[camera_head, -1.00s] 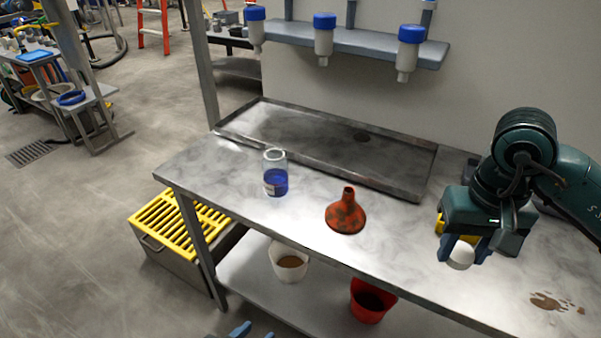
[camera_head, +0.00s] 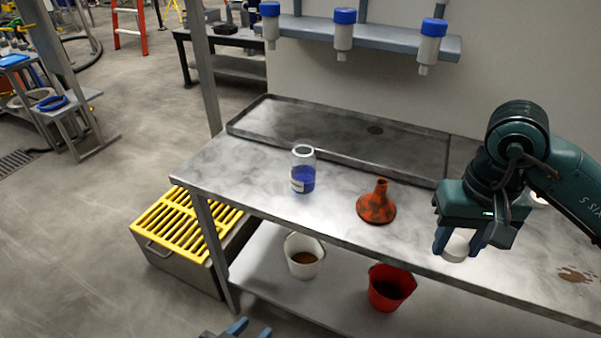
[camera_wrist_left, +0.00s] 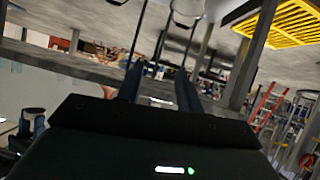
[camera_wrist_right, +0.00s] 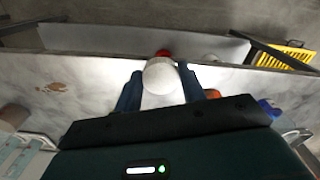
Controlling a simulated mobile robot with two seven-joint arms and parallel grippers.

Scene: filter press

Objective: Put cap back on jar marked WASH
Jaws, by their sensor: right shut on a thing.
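A clear glass jar (camera_head: 303,172) with blue liquid and a white label stands upright and uncapped on the steel bench; its label is too small to read. Its blue part shows at the right in the right wrist view (camera_wrist_right: 268,107). My right gripper (camera_head: 458,246) is shut on a white round cap (camera_head: 456,248), above the bench's front edge, well right of the jar. The cap also shows between the fingers in the right wrist view (camera_wrist_right: 162,76). My left gripper (camera_head: 251,331) is low in front of the bench; its fingers are apart and empty in the left wrist view (camera_wrist_left: 158,90).
An orange-red funnel (camera_head: 377,204) stands on the bench between jar and right gripper. A shallow tray (camera_head: 330,130) lies behind. A white bucket (camera_head: 304,268) and a red bucket (camera_head: 390,287) sit on the lower shelf. Blue-capped bottles (camera_head: 343,30) hang above.

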